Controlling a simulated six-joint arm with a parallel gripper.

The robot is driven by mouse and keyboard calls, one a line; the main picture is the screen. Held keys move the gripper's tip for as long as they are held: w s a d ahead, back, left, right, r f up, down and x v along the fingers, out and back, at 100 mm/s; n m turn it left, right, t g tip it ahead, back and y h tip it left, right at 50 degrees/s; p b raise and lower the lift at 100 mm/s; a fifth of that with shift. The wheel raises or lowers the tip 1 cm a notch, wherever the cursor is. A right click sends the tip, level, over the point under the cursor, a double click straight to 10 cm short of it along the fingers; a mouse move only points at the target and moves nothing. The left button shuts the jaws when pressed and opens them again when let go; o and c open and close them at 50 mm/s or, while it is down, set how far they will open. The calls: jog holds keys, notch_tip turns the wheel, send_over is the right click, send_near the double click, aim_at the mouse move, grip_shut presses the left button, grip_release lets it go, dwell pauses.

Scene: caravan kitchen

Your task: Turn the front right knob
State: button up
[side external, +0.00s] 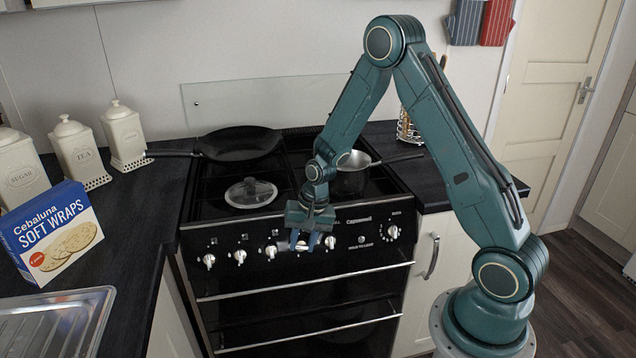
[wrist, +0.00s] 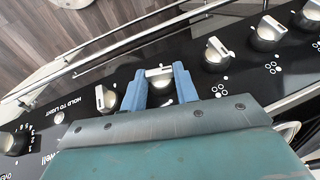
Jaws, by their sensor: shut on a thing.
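A row of silver knobs runs along the black front panel of the cooker (side external: 350,222). My gripper (side external: 303,243) is at this row in the side view, just left of the rightmost small knob (side external: 329,242). In the wrist view, the blue fingers of my gripper (wrist: 159,84) are shut on a silver knob (wrist: 158,73), one finger on each side. The neighbouring knob (wrist: 105,98) shows clear at the left, and another knob (wrist: 215,55) at the right. I cannot read which burner the gripped knob belongs to.
A larger oven dial (side external: 392,232) is further right. Oven door handles (side external: 305,281) run below the panel.

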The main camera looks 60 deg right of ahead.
aim_at(302, 245)
jog(key=shift+w+a+n+g+h, duration=0.15)
jog(key=shift+n+g+h, duration=0.45)
jog(key=shift+g+h, duration=0.25)
jog(key=o, duration=1)
jog(key=shift+c, duration=0.2)
jog(key=shift+r, duration=0.1)
notch_tip(302, 245, up, 14)
jog(key=shift+s, duration=0.2)
jog(key=shift+a, duration=0.15)
